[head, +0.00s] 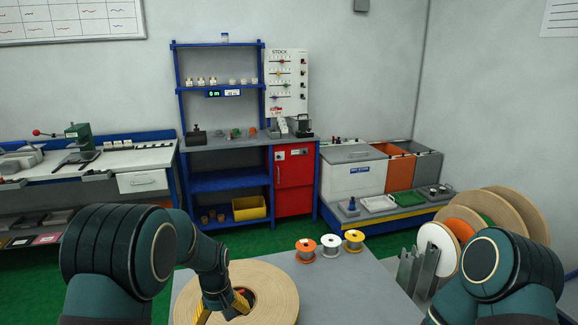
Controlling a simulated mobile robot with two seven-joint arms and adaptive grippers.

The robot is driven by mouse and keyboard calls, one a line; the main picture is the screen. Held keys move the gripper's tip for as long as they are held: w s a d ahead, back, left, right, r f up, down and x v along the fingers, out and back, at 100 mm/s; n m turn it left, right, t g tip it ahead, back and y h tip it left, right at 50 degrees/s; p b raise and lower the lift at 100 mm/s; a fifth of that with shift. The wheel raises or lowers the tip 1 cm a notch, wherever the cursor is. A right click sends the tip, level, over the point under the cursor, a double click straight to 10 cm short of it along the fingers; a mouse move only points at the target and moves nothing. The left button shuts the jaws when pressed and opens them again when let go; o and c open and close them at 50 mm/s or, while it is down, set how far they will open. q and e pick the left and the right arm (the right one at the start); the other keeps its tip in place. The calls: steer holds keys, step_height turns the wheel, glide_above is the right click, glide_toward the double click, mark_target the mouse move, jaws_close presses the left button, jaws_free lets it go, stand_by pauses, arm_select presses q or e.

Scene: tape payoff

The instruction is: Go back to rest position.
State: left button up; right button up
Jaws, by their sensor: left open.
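My left gripper (236,309) reaches down over the centre of a large tan flat tape reel (268,283). Its fingers show orange-yellow parts and stand apart at the reel's hub, near the bottom edge of the picture. I cannot tell whether they touch the reel. The reel lies flat on a grey table (365,292). My right arm shows only as a dark rounded link at the lower right, and its gripper is out of the picture.
Three small spools, orange (306,250), white (331,245) and yellow (354,240), stand at the table's back edge. Large upright reels (507,208) stand in a metal rack at the right. A blue shelf (228,182), a red cabinet (294,183) and a workbench (128,158) line the back wall.

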arm_select(q)
steer(key=shift+m+h, duration=0.3)
steer(key=shift+h, duration=0.1)
steer(key=s+f, duration=0.1)
steer(key=f, duration=0.1)
steer(key=s+f, duration=0.1)
steer(key=f, duration=0.1)
steer(key=s+f, duration=0.1)
steer(key=f, duration=0.1)
steer(key=shift+d+f, duration=0.15)
steer(key=shift+f, duration=0.15)
steer(key=shift+m+h, duration=0.4)
steer(key=s+f, duration=0.1)
steer(key=s, duration=0.1)
steer(key=s+d+f, duration=0.1)
steer(key=f, duration=0.1)
steer(key=s+f, duration=0.2)
steer(key=shift+s+d, duration=0.25)
steer(key=shift+s, duration=0.1)
steer(key=s+d+f+m+t+h, duration=0.1)
steer(key=s+d, duration=0.4)
steer(key=s, duration=0.7)
steer(key=shift+s+f+t+h, duration=0.3)
steer(key=shift+f+h, duration=0.2)
steer(key=shift+f, duration=0.2)
